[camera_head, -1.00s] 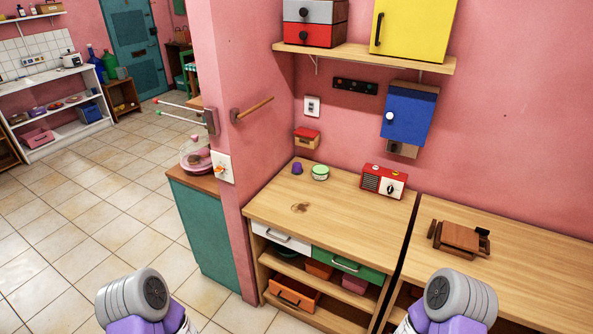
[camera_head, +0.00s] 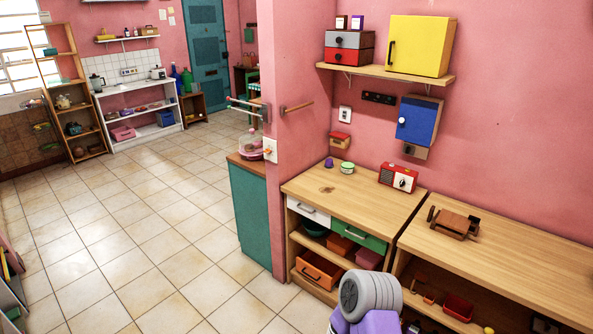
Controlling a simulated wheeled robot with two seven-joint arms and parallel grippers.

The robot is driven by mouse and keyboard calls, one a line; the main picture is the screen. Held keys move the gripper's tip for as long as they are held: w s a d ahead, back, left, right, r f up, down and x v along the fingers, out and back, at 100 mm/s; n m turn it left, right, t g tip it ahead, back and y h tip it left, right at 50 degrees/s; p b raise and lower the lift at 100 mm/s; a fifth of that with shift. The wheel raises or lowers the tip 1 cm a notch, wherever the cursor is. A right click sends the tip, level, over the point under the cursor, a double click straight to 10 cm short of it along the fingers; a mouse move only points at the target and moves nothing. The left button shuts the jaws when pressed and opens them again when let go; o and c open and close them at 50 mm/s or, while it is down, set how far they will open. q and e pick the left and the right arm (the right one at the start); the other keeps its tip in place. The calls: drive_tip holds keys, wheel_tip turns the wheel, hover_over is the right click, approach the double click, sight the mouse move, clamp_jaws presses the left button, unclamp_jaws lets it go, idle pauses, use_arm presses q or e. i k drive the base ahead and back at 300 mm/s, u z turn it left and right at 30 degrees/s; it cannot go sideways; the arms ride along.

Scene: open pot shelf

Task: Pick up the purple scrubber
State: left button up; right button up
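A small purple object (camera_head: 328,162) stands on the wooden counter (camera_head: 365,200) near the wall, left of a green and white round container (camera_head: 347,168). It may be the purple scrubber, but it is too small to be sure. Neither of my grippers is in view. Only a grey and purple part of one of my arms shows at the bottom edge, in front of the counter, and nothing is seen held.
A red radio (camera_head: 398,178) is on the counter. A pink wall end and teal cabinet (camera_head: 251,215) stand to its left. An open pot shelf (camera_head: 75,95) stands far left beside a white shelf unit (camera_head: 148,133). The tiled floor (camera_head: 140,240) between is mostly clear.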

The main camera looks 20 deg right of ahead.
sight(329, 163)
drive_tip(key=u, duration=0.15)
drive_tip(key=i, duration=1.5)
drive_tip(key=z, duration=0.7)
drive_tip(key=i, duration=1.3)
drive_tip(key=z, duration=1.2)
